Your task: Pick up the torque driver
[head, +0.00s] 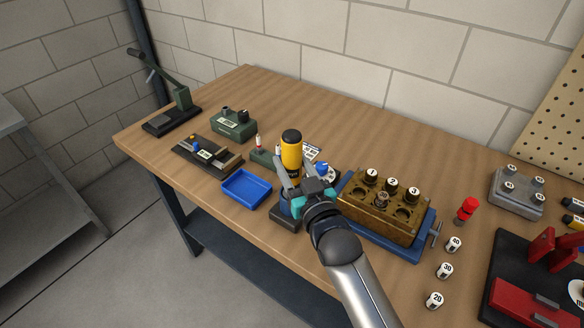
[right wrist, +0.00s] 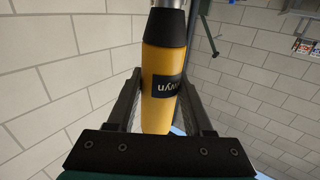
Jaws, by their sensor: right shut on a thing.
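The torque driver (head: 291,154) has a yellow handle with a black end and stands about upright in the head view. My right gripper (head: 289,184) is shut on its lower part. In the right wrist view the yellow handle (right wrist: 162,70) lies between the two dark fingers (right wrist: 160,110). A black label, a black collar and a metal shaft show there too. In the head view the gripper hides the driver's lower end, so I cannot tell whether it touches anything below. My left gripper is not in view.
A blue tray (head: 247,188) is left of the gripper. A brass block (head: 382,215) with numbered caps sits on a blue base to the right. A dark stand (head: 286,219) is just below the gripper. White numbered pieces (head: 445,270) and a red-topped item (head: 467,209) stand further right.

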